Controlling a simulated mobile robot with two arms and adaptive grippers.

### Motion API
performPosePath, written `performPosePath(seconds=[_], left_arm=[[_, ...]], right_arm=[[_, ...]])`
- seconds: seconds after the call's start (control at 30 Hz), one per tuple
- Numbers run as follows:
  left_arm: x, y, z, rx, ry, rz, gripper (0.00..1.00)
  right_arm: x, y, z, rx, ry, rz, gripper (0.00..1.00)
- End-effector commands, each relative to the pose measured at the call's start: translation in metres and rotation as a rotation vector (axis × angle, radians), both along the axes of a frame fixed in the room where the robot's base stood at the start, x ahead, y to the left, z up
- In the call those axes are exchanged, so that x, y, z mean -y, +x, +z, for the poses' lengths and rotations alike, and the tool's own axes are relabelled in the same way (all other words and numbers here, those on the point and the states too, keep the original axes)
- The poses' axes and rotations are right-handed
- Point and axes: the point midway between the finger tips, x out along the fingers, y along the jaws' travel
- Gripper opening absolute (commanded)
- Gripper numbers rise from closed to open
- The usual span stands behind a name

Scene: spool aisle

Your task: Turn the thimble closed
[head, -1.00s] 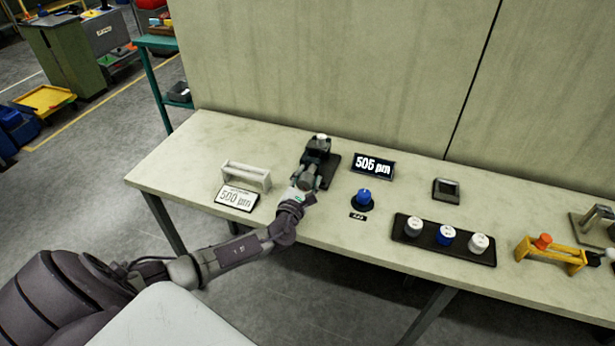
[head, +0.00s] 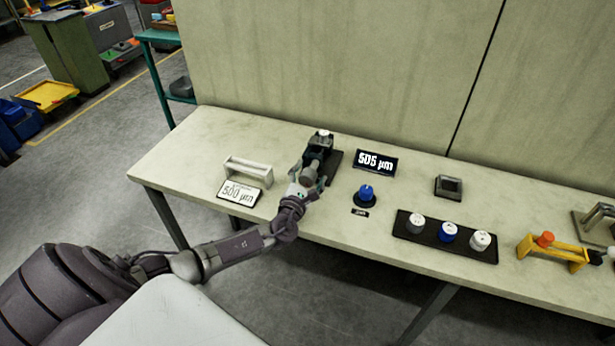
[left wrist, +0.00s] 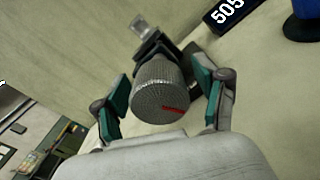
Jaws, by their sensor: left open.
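The thimble (left wrist: 162,92) is a grey knurled cylinder with a red mark on its end face, seen in the left wrist view. It belongs to a dark device (head: 321,144) on the bench, with a pale block at its far end. My left gripper (left wrist: 165,93) is open, with one green-padded finger on each side of the thimble and gaps showing between pads and knurling. In the head view my left gripper (head: 312,176) partly hides the thimble. A display (head: 375,162) reads 505 µm, and a white card (head: 239,193) reads 500 µm. My right gripper is not in view.
A blue knob (head: 365,192) stands right of the device. A white handle-like stand (head: 247,172) is to its left. Further right are a black tray (head: 432,246) with three knobs, a small dark block (head: 448,187) and a yellow holder (head: 552,254).

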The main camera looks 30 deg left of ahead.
Motion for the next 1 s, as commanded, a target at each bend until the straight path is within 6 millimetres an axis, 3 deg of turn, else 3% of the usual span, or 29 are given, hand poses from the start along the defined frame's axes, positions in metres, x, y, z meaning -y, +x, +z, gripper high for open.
performPosePath(seconds=[0.17, 0.6, 0.8, 1.0], left_arm=[[0.004, -0.019, -0.002, -0.002, -0.002, -0.001, 0.72], [0.024, -0.103, -0.002, -0.004, -0.001, 0.000, 0.72], [0.028, -0.116, -0.001, -0.001, 0.000, 0.000, 0.72], [0.028, -0.117, 0.000, -0.001, 0.001, 0.000, 0.72]], right_arm=[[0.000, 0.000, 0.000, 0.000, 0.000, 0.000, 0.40], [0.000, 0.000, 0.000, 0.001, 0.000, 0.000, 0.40], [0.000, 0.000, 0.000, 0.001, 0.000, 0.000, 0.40], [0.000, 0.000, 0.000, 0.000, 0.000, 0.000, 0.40]])
